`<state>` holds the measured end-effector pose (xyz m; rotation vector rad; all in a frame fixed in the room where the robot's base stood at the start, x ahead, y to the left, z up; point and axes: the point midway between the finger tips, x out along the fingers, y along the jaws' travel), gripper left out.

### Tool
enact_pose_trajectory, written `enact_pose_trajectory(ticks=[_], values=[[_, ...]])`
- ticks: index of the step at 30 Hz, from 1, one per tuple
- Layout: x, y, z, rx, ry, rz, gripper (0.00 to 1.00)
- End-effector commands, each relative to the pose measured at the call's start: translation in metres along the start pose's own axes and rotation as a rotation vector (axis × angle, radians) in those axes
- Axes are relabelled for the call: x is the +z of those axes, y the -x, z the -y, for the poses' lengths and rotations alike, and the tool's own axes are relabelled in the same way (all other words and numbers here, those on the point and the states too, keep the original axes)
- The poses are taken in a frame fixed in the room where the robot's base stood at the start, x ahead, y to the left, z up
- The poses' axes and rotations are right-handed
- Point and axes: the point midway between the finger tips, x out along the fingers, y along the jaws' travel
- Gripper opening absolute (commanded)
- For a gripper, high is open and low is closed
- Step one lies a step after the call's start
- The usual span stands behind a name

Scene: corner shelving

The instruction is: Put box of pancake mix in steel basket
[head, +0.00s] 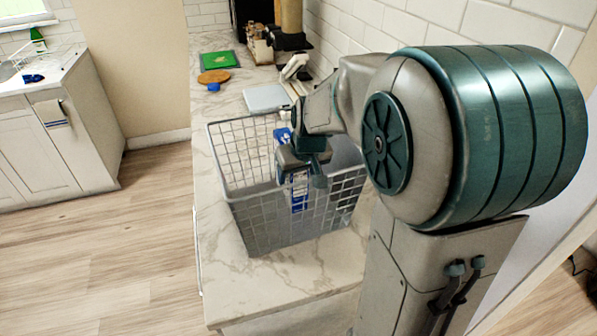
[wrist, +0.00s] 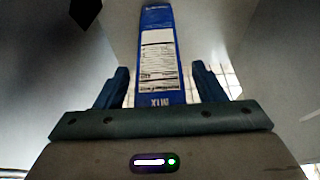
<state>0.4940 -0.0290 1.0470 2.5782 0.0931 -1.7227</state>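The steel basket (head: 262,232) is a grey wire-mesh basket standing on the marble counter. The blue and white box of pancake mix (head: 300,192) shows within the basket, partly hidden by my gripper. In the wrist view the narrow side of the box (wrist: 160,55), with a white printed label, points away from me between my fingers. My gripper (head: 301,172) reaches down into the basket from above. In the wrist view my gripper (wrist: 160,88) has a finger on each side of the box, with visible gaps, so it looks open. The bottom of the box is hidden.
The marble counter (head: 236,286) is bare in front of the basket. Behind it are a grey flat item (head: 266,98), a round wooden board (head: 213,76) and a green board (head: 219,60). A tiled wall (head: 345,28) runs along the right.

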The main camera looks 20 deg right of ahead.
Motion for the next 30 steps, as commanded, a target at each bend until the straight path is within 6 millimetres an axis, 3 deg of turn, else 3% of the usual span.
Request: enact_pose_trajectory(ticks=[9,21,30], values=[[-0.002,0.009,0.0,0.001,0.0,-0.004,0.63],[-0.002,0.09,0.0,0.002,0.0,-0.006,0.63],[-0.001,0.121,0.0,0.0,0.001,0.0,0.63]])
